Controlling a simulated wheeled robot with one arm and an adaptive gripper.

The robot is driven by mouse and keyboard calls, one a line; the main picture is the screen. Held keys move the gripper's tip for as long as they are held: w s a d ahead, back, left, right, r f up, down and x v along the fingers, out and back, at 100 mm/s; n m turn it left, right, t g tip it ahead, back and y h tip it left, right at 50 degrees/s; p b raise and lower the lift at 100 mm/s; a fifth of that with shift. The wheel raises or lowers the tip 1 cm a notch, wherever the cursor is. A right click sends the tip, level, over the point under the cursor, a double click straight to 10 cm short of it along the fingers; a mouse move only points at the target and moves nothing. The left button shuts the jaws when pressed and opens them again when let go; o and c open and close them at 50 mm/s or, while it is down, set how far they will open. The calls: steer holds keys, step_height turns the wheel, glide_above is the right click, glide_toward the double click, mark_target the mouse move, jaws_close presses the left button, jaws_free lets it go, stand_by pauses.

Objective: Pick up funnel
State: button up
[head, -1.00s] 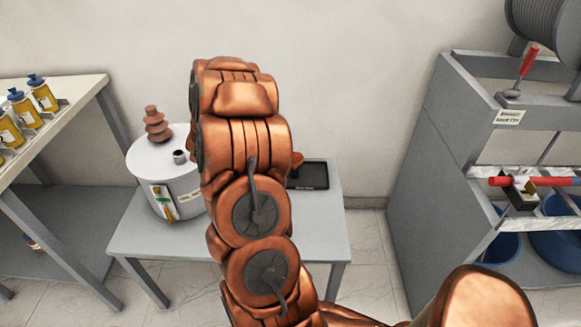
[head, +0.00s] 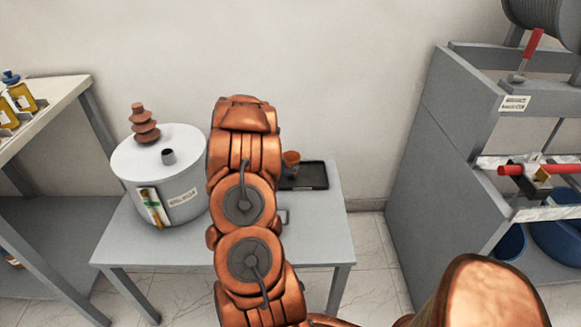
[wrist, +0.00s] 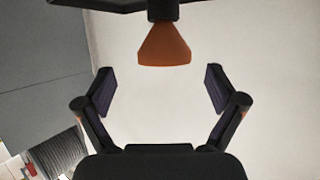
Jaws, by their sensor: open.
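The funnel (head: 291,158) is a small orange-brown cone by a black tray (head: 318,177) on the grey table, partly hidden by my arm in the head view. In the wrist view the funnel (wrist: 165,46) is near the top centre, with a dark stem running up toward a dark flat edge and its wide end facing down the picture. My gripper (wrist: 160,88) is open and empty, its two fingers spread left and right. The funnel lies beyond the fingertips, about midway between them, apart from both. My gripper is hidden behind my arm in the head view.
A white and grey transformer tank (head: 160,172) with a brown ribbed bushing (head: 143,124) stands left on the grey table (head: 240,252). A shelf with yellow bottles (head: 21,95) is at the far left. A grey workbench (head: 425,170) stands right. Bare wall is behind.

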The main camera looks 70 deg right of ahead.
mark_target(294, 157)
steer(key=shift+w+r+x, duration=0.15)
steer(key=shift+x, duration=1.2)
steer(key=shift+w+r+x, duration=0.1)
steer(key=shift+r+x, duration=0.05)
steer(key=shift+x, duration=1.2)
steer(key=shift+d, duration=0.1)
steer(key=c, duration=1.1)
